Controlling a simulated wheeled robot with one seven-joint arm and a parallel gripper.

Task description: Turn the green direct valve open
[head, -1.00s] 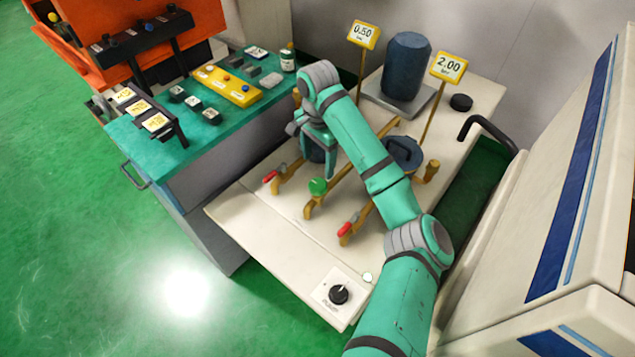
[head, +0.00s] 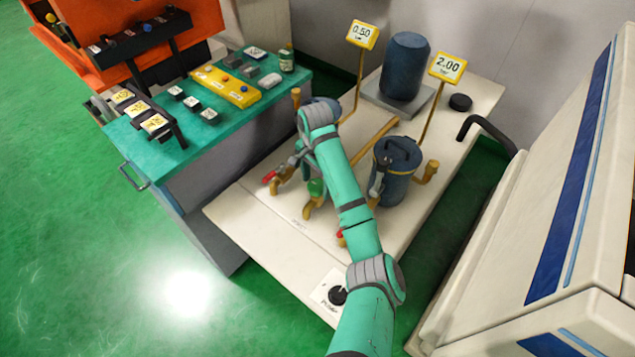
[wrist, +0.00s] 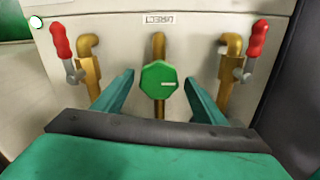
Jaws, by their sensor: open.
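The green direct valve (wrist: 158,86) is an octagonal green knob with a short pale mark, on a brass pipe. The mark lies roughly level in the wrist view. In the head view the green valve (head: 316,188) is partly hidden by my arm. My gripper (wrist: 159,92) is open, with one green finger on each side of the knob. Gaps show between the fingers and the knob in the wrist view; how deep the fingers reach is hard to tell. In the head view, my gripper (head: 309,170) is over the valve, mostly hidden by its own links.
Red-handled valves stand on brass pipes left (wrist: 61,40) and right (wrist: 257,40) of the green one. A dark blue lidded pot (head: 395,180) stands right of my arm. A black dial (head: 338,295) sits on the white bench's (head: 250,225) front panel.

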